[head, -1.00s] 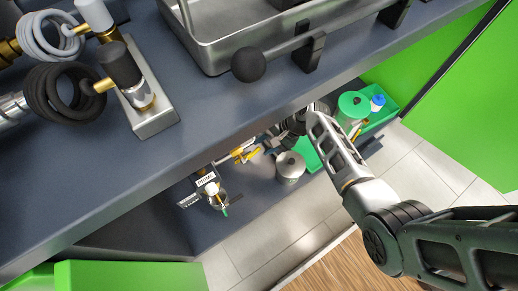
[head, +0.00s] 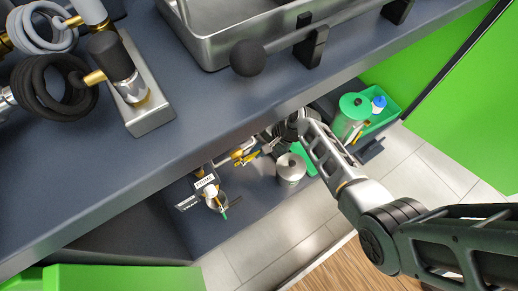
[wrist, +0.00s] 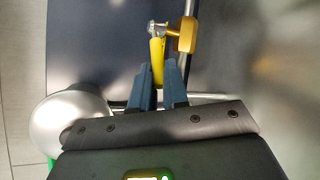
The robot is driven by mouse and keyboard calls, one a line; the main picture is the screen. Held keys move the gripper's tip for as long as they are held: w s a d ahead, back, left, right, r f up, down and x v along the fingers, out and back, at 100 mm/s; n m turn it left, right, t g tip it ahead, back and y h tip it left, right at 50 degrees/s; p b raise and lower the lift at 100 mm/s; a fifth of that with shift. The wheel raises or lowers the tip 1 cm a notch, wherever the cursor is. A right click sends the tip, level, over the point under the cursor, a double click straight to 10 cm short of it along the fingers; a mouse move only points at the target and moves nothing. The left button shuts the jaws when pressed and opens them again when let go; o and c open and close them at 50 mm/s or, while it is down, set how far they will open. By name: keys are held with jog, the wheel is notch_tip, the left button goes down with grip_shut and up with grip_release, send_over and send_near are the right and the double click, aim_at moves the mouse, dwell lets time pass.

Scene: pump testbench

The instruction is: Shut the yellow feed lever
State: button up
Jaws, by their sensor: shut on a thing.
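The yellow feed lever (wrist: 157,62) stands between the two blue fingertips of my gripper (wrist: 159,78) in the wrist view. The fingers are shut on its lower part. Its upper end meets a metal joint beside a brass-coloured valve part (wrist: 186,32). In the head view the lever (head: 250,157) shows small under the bench edge, next to brass fittings. My gripper is mostly hidden there behind the bench edge and my arm.
The dark bench top (head: 200,110) overhangs the lower shelf (head: 235,200). A silver canister (head: 291,169) stands close to my arm, and a silver rounded body (wrist: 68,125) shows at left in the wrist view. A green tray (head: 385,112) is to the right.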

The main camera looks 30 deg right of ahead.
aim_at(250, 158)
jog(key=shift+r, duration=0.1)
grip_shut()
jog(key=p, duration=0.1)
jog(key=r+h+p, duration=0.1)
jog(key=shift+a+p, duration=0.25)
jog(key=shift+p, duration=0.1)
jog(key=a+r+h+p, duration=0.1)
jog(key=h+p, duration=0.1)
jog(key=p, duration=0.1)
jog(key=shift+r+n+p, duration=0.1)
jog(key=shift+n+p, duration=0.2)
jog(key=shift+p, duration=0.05)
jog(key=shift+a+r+h+p, duration=0.2)
jog(key=shift+a+h+p, duration=0.3)
jog(key=shift+h+p, duration=0.6)
jog(key=shift+a+r+n+h+p, duration=0.15)
jog(key=shift+a+n+h+p, duration=0.25)
jog(key=shift+h, duration=0.6)
jog(key=shift+a, duration=0.1)
jog(key=o, duration=0.7)
grip_release()
jog(key=shift+o, duration=0.2)
